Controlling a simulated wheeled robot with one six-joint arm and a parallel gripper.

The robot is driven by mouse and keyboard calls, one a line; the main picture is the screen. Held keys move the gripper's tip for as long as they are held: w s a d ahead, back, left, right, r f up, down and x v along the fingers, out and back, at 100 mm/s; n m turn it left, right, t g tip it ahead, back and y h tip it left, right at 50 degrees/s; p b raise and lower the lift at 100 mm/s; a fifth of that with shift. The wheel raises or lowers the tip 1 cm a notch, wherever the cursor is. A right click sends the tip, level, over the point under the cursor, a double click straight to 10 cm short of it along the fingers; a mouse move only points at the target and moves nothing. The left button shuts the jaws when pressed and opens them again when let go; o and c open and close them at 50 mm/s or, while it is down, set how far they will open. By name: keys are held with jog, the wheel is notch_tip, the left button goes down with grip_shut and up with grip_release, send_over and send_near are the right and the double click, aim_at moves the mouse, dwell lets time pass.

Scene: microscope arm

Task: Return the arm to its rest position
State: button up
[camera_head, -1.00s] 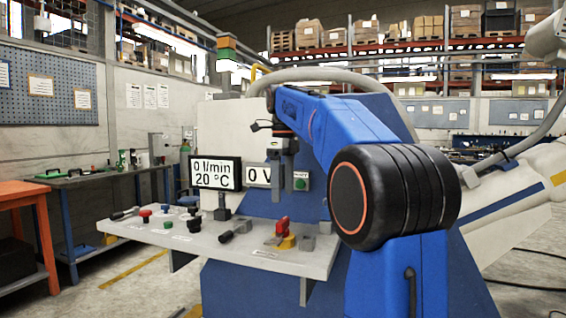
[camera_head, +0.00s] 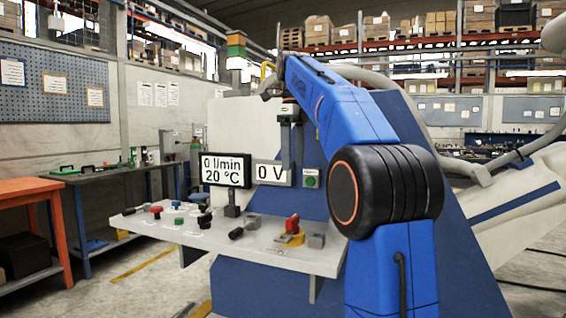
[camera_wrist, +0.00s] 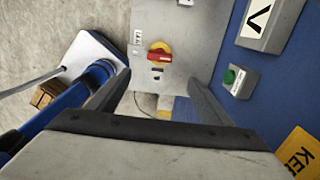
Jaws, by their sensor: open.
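My blue arm (camera_head: 355,115) with its large black joint (camera_head: 385,192) fills the right middle of the head view. It bends over at the top, and my gripper (camera_head: 292,165) hangs down from its end, above the control panel (camera_head: 255,255) and beside the 0 V display (camera_head: 271,173). In the wrist view my gripper (camera_wrist: 160,88) has its two grey fingers wide apart, with nothing between them but the panel edge and floor below. The red and yellow rotary switch (camera_head: 292,228) is under it, apart from the fingers; it also shows in the wrist view (camera_wrist: 159,54).
The flow and temperature display (camera_head: 226,170) and a green button (camera_head: 310,181) flank the 0 V display. Several knobs and levers stand on the panel's left. A blue machine wall (camera_head: 460,235) is close behind my arm. Open floor (camera_head: 110,295) lies at the left.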

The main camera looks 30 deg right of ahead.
jog(key=shift+a, duration=0.1)
jog(key=s+a+f+n+t, duration=0.2)
jog(key=s+a+f+n, duration=0.8)
jog(key=s+f+n, duration=0.45)
jog(key=s+a+f+n+t, duration=0.1)
jog(key=s+a+f+n, duration=0.1)
jog(key=s+f+n, duration=0.5)
jog(key=s+a+f+n+t, duration=0.1)
jog(key=s+a+f+n, duration=0.2)
jog(key=f, duration=1.5)
jog(key=s+n, duration=0.4)
jog(key=s, duration=0.1)
jog(key=shift+s+f+t, duration=0.15)
jog(key=shift+f+t, duration=0.05)
jog(key=shift+t, duration=0.2)
